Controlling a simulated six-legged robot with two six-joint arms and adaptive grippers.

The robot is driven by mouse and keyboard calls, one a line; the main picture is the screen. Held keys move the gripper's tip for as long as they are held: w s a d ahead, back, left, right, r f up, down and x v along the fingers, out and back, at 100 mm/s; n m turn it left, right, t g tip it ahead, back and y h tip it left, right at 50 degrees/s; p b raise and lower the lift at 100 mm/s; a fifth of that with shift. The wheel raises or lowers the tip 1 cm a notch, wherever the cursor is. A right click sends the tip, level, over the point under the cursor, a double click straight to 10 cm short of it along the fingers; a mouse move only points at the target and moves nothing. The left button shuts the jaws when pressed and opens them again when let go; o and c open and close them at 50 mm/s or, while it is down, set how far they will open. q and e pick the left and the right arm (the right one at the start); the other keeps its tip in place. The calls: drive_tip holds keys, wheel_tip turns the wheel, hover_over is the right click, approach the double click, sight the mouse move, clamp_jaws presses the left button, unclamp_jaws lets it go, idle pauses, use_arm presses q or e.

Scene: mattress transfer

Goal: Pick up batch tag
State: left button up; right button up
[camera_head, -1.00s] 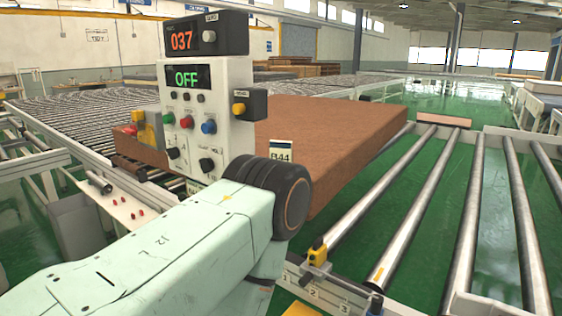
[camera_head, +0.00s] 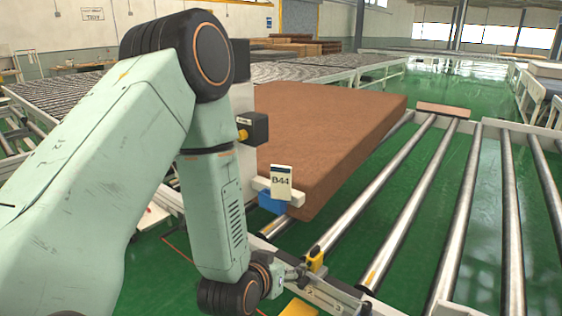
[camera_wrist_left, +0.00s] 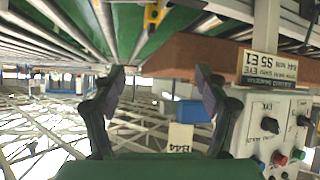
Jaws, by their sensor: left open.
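The batch tag (camera_head: 281,182) is a small white card with a dark top and the marking B44. It stands upright by the near corner of the brown mattress (camera_head: 335,120), at a white bar and blue block (camera_head: 272,203). In the left wrist view the tag (camera_wrist_left: 180,137) appears upside down, beyond the fingers and slightly right of centre. My left gripper (camera_wrist_left: 160,82) is open, with two dark fingers apart and nothing between them. In the head view my left arm bends down left of the tag; its fingers are hard to make out there. My right gripper is not in view.
A control panel (camera_wrist_left: 275,130) with knobs and buttons is close on the right in the wrist view, mostly hidden behind my arm in the head view. Metal rollers (camera_head: 410,205) extend at the right. A yellow clamp (camera_head: 315,258) sits on the near rail. Green floor shows between rollers.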

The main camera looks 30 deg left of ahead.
use_arm(q)
drive_tip(key=w+a+r+t+y, duration=0.1)
drive_tip(key=w+a+r+t, duration=0.15)
drive_tip(key=r, duration=0.55)
drive_tip(key=t+y, duration=0.3)
drive_tip(key=t, duration=0.1)
approach(280, 175)
drive_tip(key=w, duration=0.3)
drive_tip(key=shift+w+a+r+n+p, duration=0.15)
drive_tip(key=shift+w+a+p, duration=0.25)
drive_tip(key=shift+w, duration=0.4)
drive_tip(key=shift+w+a+r+n+p, duration=0.1)
drive_tip(key=shift+w+a+n+p, duration=0.1)
drive_tip(key=shift+w+a, duration=0.45)
drive_tip(key=x, duration=0.3)
drive_tip(key=shift+w+f+p, duration=0.15)
drive_tip(key=shift+w+p, duration=0.1)
drive_tip(key=shift+p, duration=0.1)
drive_tip(key=shift+w+a, duration=0.1)
drive_tip(key=shift+w, duration=0.35)
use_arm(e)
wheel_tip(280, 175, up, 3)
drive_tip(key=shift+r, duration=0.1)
use_arm(q)
drive_tip(key=shift+s, duration=0.1)
drive_tip(key=shift+c, duration=0.5)
